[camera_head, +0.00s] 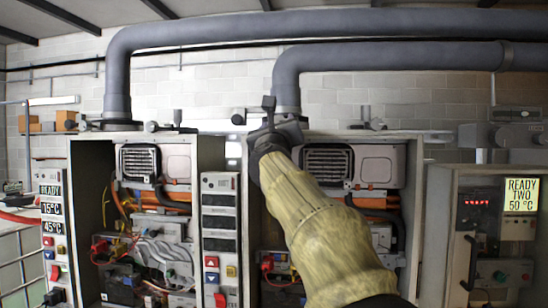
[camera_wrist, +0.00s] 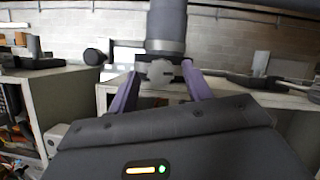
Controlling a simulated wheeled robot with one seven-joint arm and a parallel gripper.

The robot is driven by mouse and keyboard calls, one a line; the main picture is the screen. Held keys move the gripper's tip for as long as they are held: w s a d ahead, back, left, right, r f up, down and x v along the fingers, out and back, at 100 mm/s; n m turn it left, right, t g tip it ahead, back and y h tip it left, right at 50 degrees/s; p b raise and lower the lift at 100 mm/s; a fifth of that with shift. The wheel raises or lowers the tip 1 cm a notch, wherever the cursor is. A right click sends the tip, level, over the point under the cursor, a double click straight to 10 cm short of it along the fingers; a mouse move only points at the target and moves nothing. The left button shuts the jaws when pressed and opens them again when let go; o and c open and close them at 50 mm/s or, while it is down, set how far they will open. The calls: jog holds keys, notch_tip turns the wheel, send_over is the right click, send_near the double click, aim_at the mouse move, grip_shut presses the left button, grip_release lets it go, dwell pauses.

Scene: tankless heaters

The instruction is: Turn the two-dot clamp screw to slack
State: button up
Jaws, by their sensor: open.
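My gripper (camera_head: 268,122) is raised in front of the base of the middle flue pipe (camera_head: 287,92), atop the middle heater cabinet. In the wrist view, its two purple fingers (camera_wrist: 160,88) are apart, with a grey clamp piece (camera_wrist: 158,71) showing between and beyond them. This piece sits at the foot of the dark pipe (camera_wrist: 166,24). I cannot tell whether the fingers touch it. A dark round knob (camera_wrist: 94,57) is left of the pipe; it also shows in the head view (camera_head: 238,119). No two-dot mark is readable, so I cannot tell which screw bears it.
The left pipe (camera_head: 117,80) has a similar knob (camera_head: 152,126) beside its base. Open cabinets with wiring stand below. Cabinet tops (camera_wrist: 68,75) flank my gripper in the wrist view.

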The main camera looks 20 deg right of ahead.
jog(key=b+v, duration=0.5)
jog(key=v, duration=0.7)
jog(key=shift+s+a+b, duration=0.15)
jog(key=shift+s+b, duration=0.1)
jog(key=shift+b, duration=0.05)
jog(key=shift+f, duration=0.15)
